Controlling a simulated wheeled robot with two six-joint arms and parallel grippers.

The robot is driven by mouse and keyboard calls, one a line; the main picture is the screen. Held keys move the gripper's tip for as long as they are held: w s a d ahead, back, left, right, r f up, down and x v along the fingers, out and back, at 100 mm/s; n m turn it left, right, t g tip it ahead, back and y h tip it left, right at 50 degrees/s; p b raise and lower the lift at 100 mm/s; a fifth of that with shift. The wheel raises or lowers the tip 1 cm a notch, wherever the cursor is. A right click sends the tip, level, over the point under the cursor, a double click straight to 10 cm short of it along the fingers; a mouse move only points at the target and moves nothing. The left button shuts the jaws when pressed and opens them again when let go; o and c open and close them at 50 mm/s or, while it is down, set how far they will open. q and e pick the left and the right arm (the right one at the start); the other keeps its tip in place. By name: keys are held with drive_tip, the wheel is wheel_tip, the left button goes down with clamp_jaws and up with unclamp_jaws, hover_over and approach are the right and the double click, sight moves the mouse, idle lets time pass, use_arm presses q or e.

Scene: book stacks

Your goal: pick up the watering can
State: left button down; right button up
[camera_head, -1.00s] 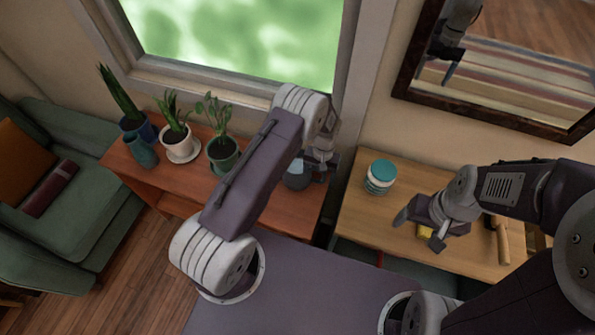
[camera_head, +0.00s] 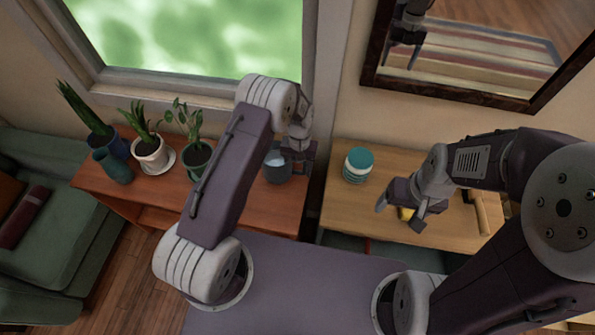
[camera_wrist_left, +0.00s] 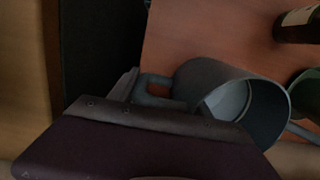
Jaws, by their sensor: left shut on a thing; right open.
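The watering can (camera_head: 278,170) is a blue-grey can near the right end of the reddish wooden cabinet. In the left wrist view the can (camera_wrist_left: 235,100) shows its open top with a pale inside, a loop handle on the left and part of a spout at right. My left gripper (camera_head: 301,156) is at the can's right side, shut on its handle; my own arm partly hides this. I cannot tell whether the can rests on the cabinet or is slightly raised. My right gripper (camera_head: 400,208) is open and empty above the light wooden table.
Potted plants (camera_head: 149,152) and a teal vase (camera_head: 112,167) stand on the cabinet (camera_head: 235,205) left of the can. A teal-lidded jar (camera_head: 358,166) and a wooden-handled tool (camera_head: 482,212) are on the light table (camera_head: 345,215). A dark gap separates cabinet and table. A window is behind.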

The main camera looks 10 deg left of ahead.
use_arm(q)
drive_tip(key=s+d+r, duration=0.2)
drive_tip(key=s+r, duration=0.6)
drive_tip(key=s, duration=0.3)
drive_tip(key=shift+s+d, duration=0.15)
drive_tip(key=shift+d, duration=0.1)
drive_tip(key=shift+r, duration=0.1)
